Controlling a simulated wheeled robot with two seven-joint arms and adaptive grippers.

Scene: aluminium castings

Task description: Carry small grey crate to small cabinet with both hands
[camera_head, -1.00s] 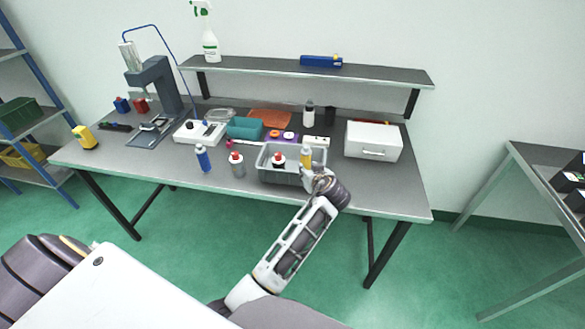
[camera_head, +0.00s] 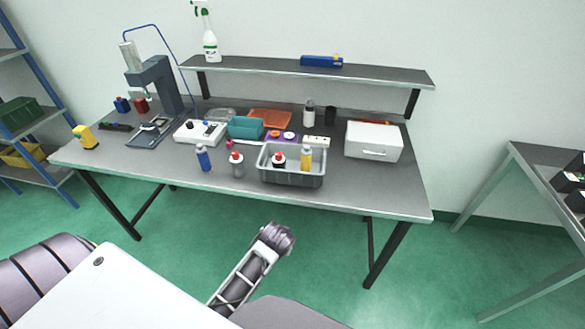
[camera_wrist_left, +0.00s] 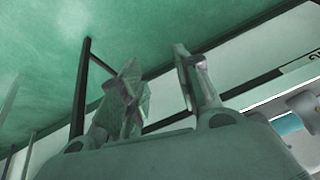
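The small grey crate (camera_head: 291,178) stands on the workbench near its front edge. A bottle with a red cap (camera_head: 279,163) and a yellow bottle (camera_head: 306,158) stand in it. A white cabinet (camera_head: 373,142) with a front handle stands to its right on the bench. My right gripper (camera_head: 275,238) is in front of the bench, apart from the crate; its fingers are not clear. My left gripper shows only in the left wrist view (camera_wrist_left: 157,60), its two fingers spread with nothing between them, above green floor.
A blue bottle (camera_head: 203,157) and a red-capped bottle (camera_head: 237,165) stand left of the crate. A teal box (camera_head: 245,128) and a white device (camera_head: 199,132) are behind them. Bare bench (camera_head: 370,190) lies right of the crate. A shelf (camera_head: 300,71) runs along the back.

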